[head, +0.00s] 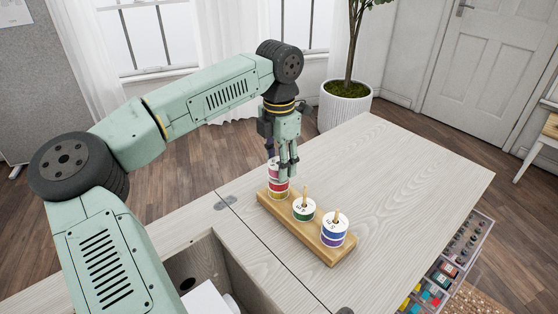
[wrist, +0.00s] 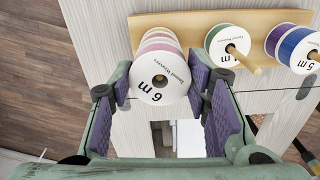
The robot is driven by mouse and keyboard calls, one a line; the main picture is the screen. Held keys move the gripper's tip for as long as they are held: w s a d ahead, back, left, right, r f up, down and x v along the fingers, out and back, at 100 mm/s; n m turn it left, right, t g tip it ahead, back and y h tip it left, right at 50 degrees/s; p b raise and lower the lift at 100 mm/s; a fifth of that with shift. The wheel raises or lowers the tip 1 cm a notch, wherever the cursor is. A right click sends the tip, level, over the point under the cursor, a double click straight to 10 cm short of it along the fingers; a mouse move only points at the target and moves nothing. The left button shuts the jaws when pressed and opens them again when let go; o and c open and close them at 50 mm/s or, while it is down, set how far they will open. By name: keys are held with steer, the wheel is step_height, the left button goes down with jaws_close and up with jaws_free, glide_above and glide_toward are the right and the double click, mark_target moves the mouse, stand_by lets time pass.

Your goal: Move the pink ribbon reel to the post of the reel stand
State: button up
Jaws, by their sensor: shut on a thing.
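The pink ribbon reel (head: 273,164) is at the top of the stack at the left end of the wooden reel stand (head: 325,252). In the wrist view the pink reel (wrist: 158,78) faces me with a white "6 m" label and a dark centre hole. My gripper (head: 284,172) is shut on the pink reel, with purple finger pads on both sides of it in the wrist view (wrist: 160,90). I cannot tell whether the pink reel touches the red one. The left post is hidden.
A green reel (head: 304,211) sits on the middle post, whose tip (head: 306,191) sticks out. A blue and purple stack (head: 333,236) fills the right post. The cabinet top (head: 400,185) is clear right of the stand. An open compartment (head: 215,270) lies at front left.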

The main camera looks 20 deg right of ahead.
steer(key=o, duration=1.1)
step_height(320, 180, up, 12)
stand_by(0.7)
